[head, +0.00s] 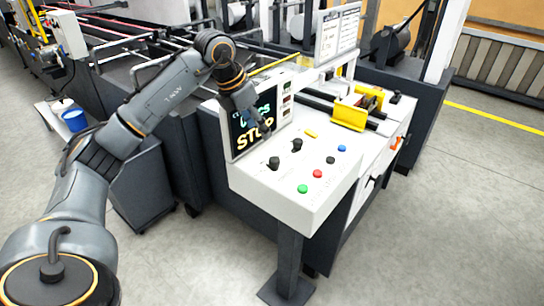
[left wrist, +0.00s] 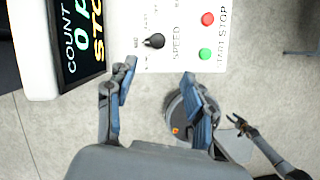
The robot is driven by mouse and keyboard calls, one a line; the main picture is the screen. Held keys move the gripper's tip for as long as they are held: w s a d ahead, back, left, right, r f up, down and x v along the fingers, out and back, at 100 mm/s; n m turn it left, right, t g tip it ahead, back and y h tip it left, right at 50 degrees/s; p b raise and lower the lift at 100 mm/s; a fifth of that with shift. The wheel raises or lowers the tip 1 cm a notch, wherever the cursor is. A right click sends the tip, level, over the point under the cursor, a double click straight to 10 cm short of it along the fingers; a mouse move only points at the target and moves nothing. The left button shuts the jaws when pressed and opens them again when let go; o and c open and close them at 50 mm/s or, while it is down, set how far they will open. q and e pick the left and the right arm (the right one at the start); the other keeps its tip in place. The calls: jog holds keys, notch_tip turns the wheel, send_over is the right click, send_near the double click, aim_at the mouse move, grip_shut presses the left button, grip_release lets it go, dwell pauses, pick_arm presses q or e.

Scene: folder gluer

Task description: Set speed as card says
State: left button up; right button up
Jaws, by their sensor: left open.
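The speed knob (head: 274,162) is black and sits on the white console (head: 255,185). In the left wrist view the knob (left wrist: 153,41) has the word SPEED beside it; its exact setting is too small to read. The card (head: 338,32) is a white sheet on a stand behind the console; its text is not legible. My left gripper (head: 262,128) is open and empty, in front of the display and above the knob. In the left wrist view its fingers (left wrist: 160,95) are apart, with the knob beyond them. My right gripper (left wrist: 238,124) shows small at the lower right.
The display (head: 252,120) shows STOP. A green button (head: 302,189), a red button (head: 317,173), a blue button (head: 342,148) and a second black knob (head: 297,144) are close by on the console. Floor in front is clear.

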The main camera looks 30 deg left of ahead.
aim_at(274, 159)
pick_arm(q)
jog(key=p+x, duration=0.1)
jog(key=x, duration=0.5)
jog(key=p+x, duration=0.2)
jog(key=x, duration=0.5)
jog(key=shift+w+a+f, duration=0.15)
jog(key=shift+a+f, duration=0.05)
jog(key=shift+f, duration=0.15)
grip_shut()
